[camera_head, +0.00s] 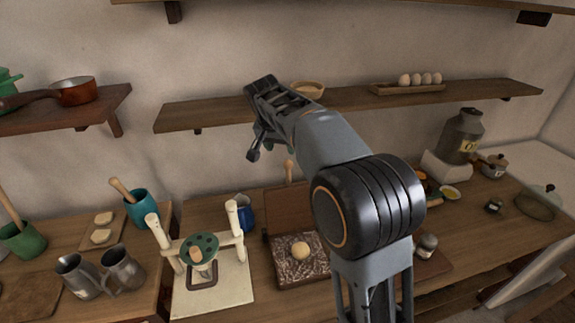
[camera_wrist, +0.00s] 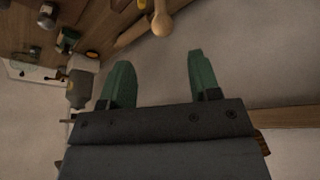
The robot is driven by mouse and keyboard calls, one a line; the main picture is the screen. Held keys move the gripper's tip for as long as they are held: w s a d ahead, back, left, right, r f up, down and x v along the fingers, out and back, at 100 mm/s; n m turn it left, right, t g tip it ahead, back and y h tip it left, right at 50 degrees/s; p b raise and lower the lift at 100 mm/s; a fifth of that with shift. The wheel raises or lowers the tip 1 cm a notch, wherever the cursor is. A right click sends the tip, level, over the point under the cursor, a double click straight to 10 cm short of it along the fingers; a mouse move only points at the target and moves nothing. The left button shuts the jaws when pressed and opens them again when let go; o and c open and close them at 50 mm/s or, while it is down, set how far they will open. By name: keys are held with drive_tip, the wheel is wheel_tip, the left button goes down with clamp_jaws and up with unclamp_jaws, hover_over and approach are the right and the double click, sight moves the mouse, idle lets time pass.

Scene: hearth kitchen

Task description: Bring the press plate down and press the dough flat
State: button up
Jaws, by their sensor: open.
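A ball of dough (camera_head: 300,249) sits on the floured base (camera_head: 304,268) of a press on the counter. The brown press plate (camera_head: 284,211) stands raised behind the dough, partly hidden by my arm. Its pale wooden handle (camera_head: 290,172) points up, and what looks like this handle also shows in the wrist view (camera_wrist: 161,22), ahead of the fingers. My gripper (camera_head: 264,149) hangs above and left of the handle, in front of the shelf. In the wrist view its green fingers (camera_wrist: 158,65) are apart with nothing between them.
A shelf (camera_head: 190,116) with a bowl (camera_head: 307,89) and an egg tray (camera_head: 408,88) runs behind my gripper. A white stand with a green disc (camera_head: 200,248) and a blue jug (camera_head: 244,214) stand left of the press. A jar (camera_head: 427,246) stands to its right.

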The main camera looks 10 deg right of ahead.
sight(287, 167)
drive_tip(key=p+x, duration=0.2)
drive_tip(key=x, duration=1.1)
drive_tip(key=shift+w+f, duration=0.1)
clamp_jaws()
